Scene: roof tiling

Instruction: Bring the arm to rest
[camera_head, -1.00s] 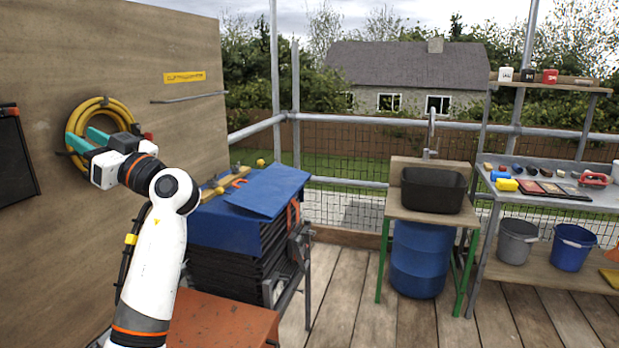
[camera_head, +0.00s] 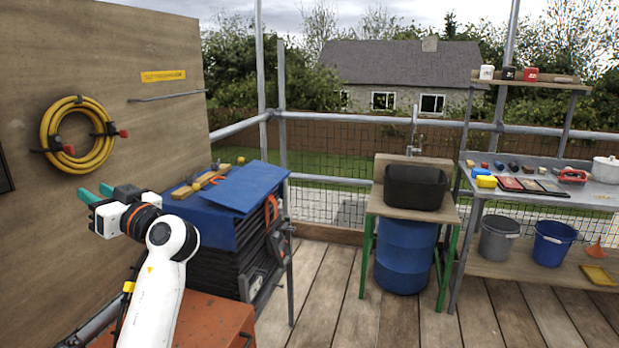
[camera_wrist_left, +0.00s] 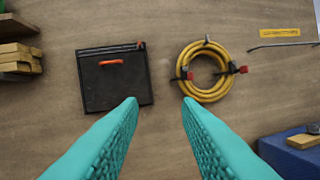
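My left gripper (camera_head: 104,192) is in the head view at the lower left, with its teal fingers pointing left toward the wooden board. In the left wrist view its two teal fingers (camera_wrist_left: 160,103) are spread apart with nothing between them. Beyond the fingertips are the board's bare wood, a coiled yellow hose (camera_wrist_left: 192,72) and a black panel (camera_wrist_left: 112,82) with an orange handle. The hose (camera_head: 47,137) hangs on the board above the gripper in the head view, apart from it. My right gripper is not in view.
A stack covered in blue cloth (camera_head: 225,222), with tools on top, stands just right of my left arm. An orange surface (camera_head: 212,322) is below. A sink stand with a black basin (camera_head: 415,187) and a shelf bench (camera_head: 560,193) stand farther right. Planked floor (camera_head: 345,300) is clear between.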

